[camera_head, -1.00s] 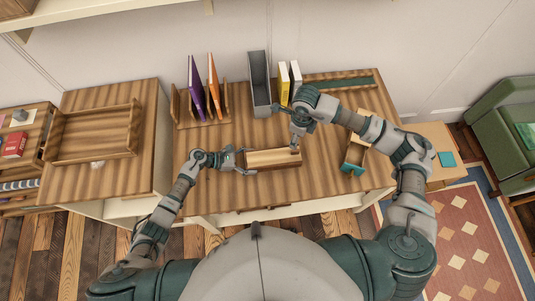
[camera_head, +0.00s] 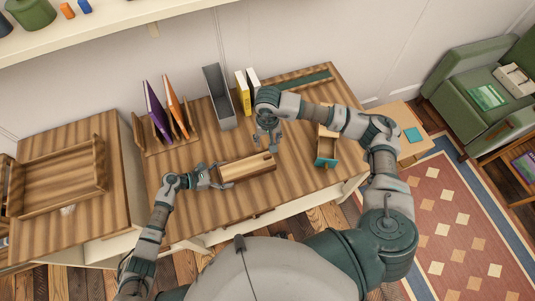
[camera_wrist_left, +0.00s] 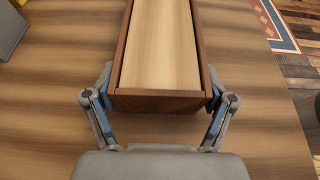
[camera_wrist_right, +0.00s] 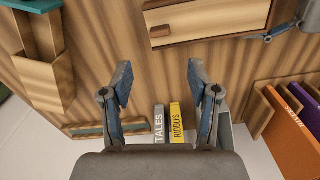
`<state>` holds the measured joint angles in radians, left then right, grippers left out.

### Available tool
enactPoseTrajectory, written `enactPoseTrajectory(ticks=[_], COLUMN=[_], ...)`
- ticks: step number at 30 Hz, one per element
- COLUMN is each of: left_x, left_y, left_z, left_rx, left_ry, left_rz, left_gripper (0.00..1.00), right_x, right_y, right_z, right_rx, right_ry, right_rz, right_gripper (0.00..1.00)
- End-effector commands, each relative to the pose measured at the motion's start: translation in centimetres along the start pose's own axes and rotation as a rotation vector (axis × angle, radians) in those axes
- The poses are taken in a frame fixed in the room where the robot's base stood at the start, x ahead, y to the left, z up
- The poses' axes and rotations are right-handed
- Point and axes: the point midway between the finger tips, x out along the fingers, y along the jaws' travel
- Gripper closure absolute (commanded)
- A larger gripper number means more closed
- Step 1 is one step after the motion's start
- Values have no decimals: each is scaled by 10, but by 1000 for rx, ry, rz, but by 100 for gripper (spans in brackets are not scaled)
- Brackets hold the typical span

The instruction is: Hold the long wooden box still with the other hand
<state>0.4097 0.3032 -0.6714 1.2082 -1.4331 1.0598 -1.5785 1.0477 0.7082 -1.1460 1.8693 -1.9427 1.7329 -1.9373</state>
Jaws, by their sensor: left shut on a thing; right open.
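The long wooden box (camera_head: 247,168) lies on the plank table, with dark sides and a pale top. My left gripper (camera_head: 219,176) is shut on its left end. In the left wrist view the fingers press both sides of the box (camera_wrist_left: 160,45), near its close end. My right gripper (camera_head: 268,146) is open and empty, just above and behind the box's right end.
A rack holds a purple book (camera_head: 157,112) and an orange book (camera_head: 176,105). A grey bin (camera_head: 220,97) and yellow and white books (camera_head: 243,92) stand at the back. A small wooden holder with teal parts (camera_head: 326,148) is right of the box. Table in front is clear.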

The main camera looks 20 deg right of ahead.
Motion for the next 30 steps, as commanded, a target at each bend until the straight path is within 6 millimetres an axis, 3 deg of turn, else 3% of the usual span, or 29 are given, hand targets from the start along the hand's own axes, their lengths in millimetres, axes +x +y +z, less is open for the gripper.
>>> enactPoseTrajectory(ticks=[8, 21, 30], left_x=[0, 0, 0], left_y=[0, 0, 0], left_z=[-1, -1, -1], left_rx=[-1, -1, -2], left_ry=[2, 1, 2], left_rz=[-1, -1, -1], left_gripper=[61, 61, 61], right_x=[8, 93, 119], right_y=[0, 0, 0], right_z=[0, 1, 0], right_rx=[-159, -158, -158], right_ry=[-2, -3, -1], right_rz=[0, 0, 0], right_gripper=[40, 40, 40])
